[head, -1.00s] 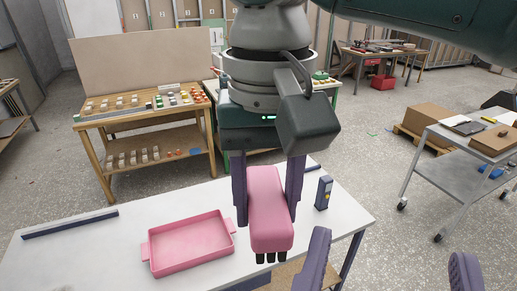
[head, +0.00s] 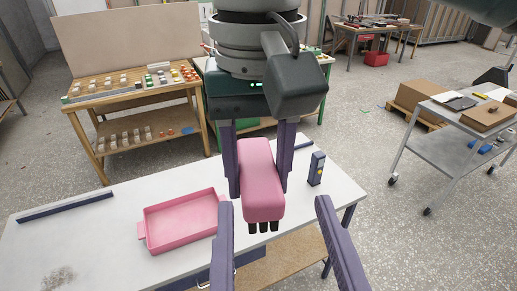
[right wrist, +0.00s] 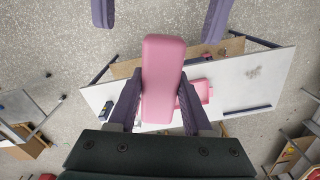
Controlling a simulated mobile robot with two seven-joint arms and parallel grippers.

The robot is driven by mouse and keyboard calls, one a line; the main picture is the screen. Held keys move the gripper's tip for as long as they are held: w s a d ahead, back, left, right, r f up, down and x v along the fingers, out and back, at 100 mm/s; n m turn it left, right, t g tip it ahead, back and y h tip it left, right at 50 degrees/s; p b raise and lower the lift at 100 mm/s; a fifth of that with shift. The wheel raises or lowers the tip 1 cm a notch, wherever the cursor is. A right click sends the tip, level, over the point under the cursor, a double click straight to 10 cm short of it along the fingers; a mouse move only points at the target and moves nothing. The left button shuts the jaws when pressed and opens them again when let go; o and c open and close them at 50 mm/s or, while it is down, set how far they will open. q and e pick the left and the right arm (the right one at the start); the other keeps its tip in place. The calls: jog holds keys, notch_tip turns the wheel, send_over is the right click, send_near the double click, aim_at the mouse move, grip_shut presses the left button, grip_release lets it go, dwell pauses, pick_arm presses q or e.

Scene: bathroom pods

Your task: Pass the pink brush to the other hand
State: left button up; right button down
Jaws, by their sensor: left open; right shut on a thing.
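The pink brush (head: 259,165) is a thick pink block with dark bristle tufts at its lower end. My right gripper (head: 259,190) reaches down from the top and is shut on its sides, holding it upright in front of the white table. My left gripper (head: 274,205) is open at the bottom, its fingers spread to either side of the brush's lower end with gaps, apart from it. In the right wrist view, the brush (right wrist: 161,75) sits between my right fingers (right wrist: 157,90), and my left fingers (right wrist: 160,18) show at the top edge, beyond its far end.
The white table (head: 110,235) carries a pink tray (head: 183,220), a dark bar (head: 65,207) and a small dark blue device (head: 316,168). A wooden shelf table (head: 135,97) stands behind. A grey cart (head: 465,130) stands at the right, with open floor between.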

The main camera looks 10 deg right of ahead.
aim_at(273, 200)
pick_arm(q)
jog(key=shift+w+d, duration=0.1)
jog(key=shift+w, duration=1.8)
jog(key=c, duration=0.5)
jog(key=shift+s+d, duration=0.1)
jog(key=shift+d, duration=0.1)
grip_shut()
pick_arm(e)
jog(key=shift+a, duration=0.2)
pick_arm(q)
jog(key=shift+r, duration=0.1)
pick_arm(e)
jog(key=shift+c, duration=2.1)
grip_release()
jog(key=shift+o, duration=0.8)
pick_arm(q)
jog(key=shift+a, duration=0.1)
pick_arm(e)
jog(key=shift+d, duration=0.1)
jog(key=shift+d, duration=0.1)
pick_arm(q)
jog(key=shift+a, duration=0.1)
pick_arm(e)
jog(key=shift+r, duration=0.1)
